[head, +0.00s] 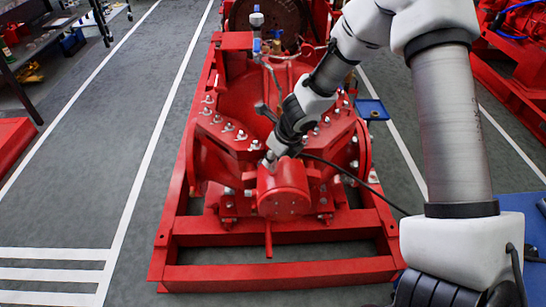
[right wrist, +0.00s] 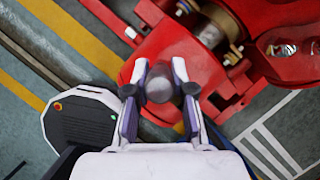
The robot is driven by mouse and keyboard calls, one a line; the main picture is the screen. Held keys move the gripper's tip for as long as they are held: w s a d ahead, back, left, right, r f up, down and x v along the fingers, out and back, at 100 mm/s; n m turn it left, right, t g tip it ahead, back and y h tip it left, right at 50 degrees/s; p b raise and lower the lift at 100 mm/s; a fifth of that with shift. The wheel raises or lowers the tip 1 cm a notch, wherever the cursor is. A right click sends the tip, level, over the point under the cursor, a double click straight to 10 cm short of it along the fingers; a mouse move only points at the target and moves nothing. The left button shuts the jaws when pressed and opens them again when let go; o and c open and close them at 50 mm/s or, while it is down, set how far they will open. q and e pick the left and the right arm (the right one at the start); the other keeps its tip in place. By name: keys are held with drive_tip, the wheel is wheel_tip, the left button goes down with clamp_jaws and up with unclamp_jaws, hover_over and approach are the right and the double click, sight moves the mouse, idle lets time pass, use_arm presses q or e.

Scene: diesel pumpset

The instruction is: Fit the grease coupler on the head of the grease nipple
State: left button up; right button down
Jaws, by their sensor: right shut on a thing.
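My right gripper (head: 270,159) is low over the red pumpset (head: 283,190), at the top left of its front cylindrical housing. In the right wrist view my right gripper (right wrist: 158,70) is shut on a dark grey rounded piece, the grease coupler (right wrist: 159,87), seen nearly end-on between the fingers. A black hose (head: 358,182) runs from near the gripper to the lower right in the head view. The red housing (right wrist: 200,65) lies just beyond the fingertips. I cannot make out the grease nipple; the coupler and fingers may hide it. My left gripper is not in view.
Bolted flanges (head: 228,127) surround the housing, and a red base frame (head: 270,252) encloses the pumpset. A blue tray (head: 372,109) is behind on the right. A workbench (head: 45,40) stands at the far left. The grey floor left of the frame is clear.

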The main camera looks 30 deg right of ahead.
drive_tip(key=shift+f+b, duration=0.6)
drive_tip(key=shift+f, duration=0.1)
drive_tip(key=c, duration=0.9)
unclamp_jaws()
drive_tip(key=v, duration=1.2)
